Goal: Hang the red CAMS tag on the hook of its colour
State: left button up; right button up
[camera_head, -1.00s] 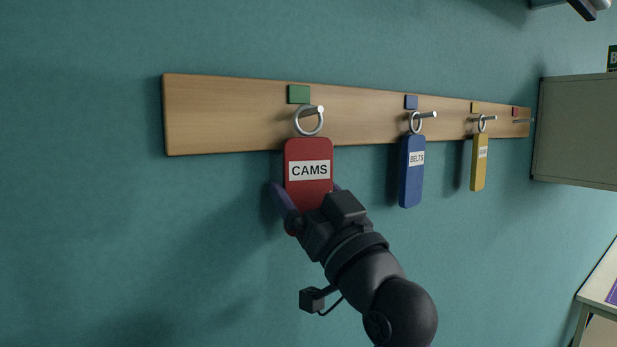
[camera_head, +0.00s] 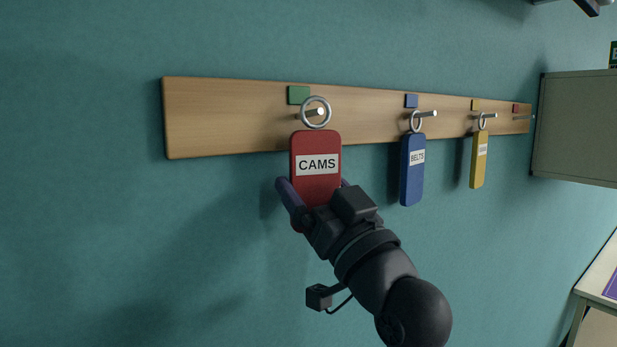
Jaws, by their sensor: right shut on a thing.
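The red CAMS tag (camera_head: 317,148) is held upright by my right gripper (camera_head: 314,194), which is shut on its lower part. The tag's metal ring (camera_head: 330,103) is at the hook (camera_head: 312,113) under the green square (camera_head: 299,95). The hook's tip shows inside the ring; I cannot tell whether the ring is still around it or just in front. The red square (camera_head: 516,108) is at the far right end of the wooden rail (camera_head: 225,120), with a hook (camera_head: 523,117) beneath it that shows no tag. My left gripper is not in view.
A blue BELTS tag (camera_head: 412,185) hangs under the blue square (camera_head: 411,101). A yellow tag (camera_head: 479,170) hangs under the yellow square (camera_head: 475,104). A grey cabinet (camera_head: 577,130) stands out close right of the rail's end. The wall below the rail is clear.

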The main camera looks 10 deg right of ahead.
jog(key=s+d+p, duration=0.1)
jog(key=s+d, duration=0.1)
jog(key=s, duration=0.3)
jog(key=shift+s, duration=0.35)
dwell(0.4)
